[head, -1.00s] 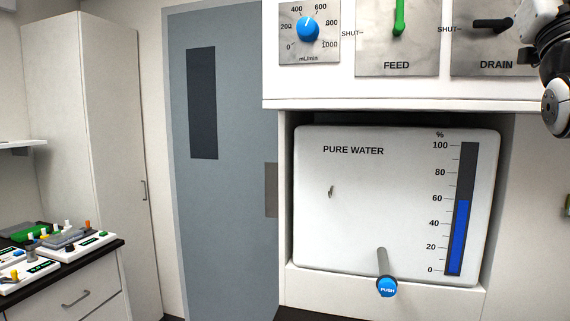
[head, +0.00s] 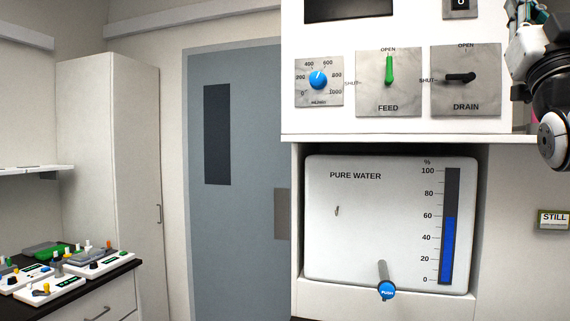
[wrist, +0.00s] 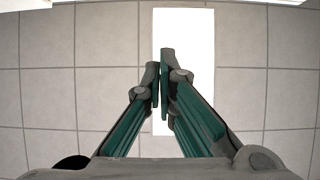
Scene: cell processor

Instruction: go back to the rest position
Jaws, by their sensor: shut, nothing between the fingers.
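My gripper (wrist: 160,75) shows in the wrist view with its two fingers together and nothing between them. It points up at a tiled ceiling with a bright light panel (wrist: 184,30). In the head view part of my arm shows at the upper right edge; the fingertips cannot be made out there. The cell processor's white front (head: 400,122) stands in the middle right, apart from my arm. Its green FEED handle (head: 389,69) points up to OPEN. Its black DRAIN handle (head: 460,78) points left to SHUT.
Below the panel is a PURE WATER tank (head: 335,245) with its level near 60 and a blue PUSH knob (head: 387,290). A blue flow dial (head: 318,79) sits left of FEED. A grey door (head: 250,130), a tall cabinet (head: 115,150) and a counter with devices (head: 95,263) stand left.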

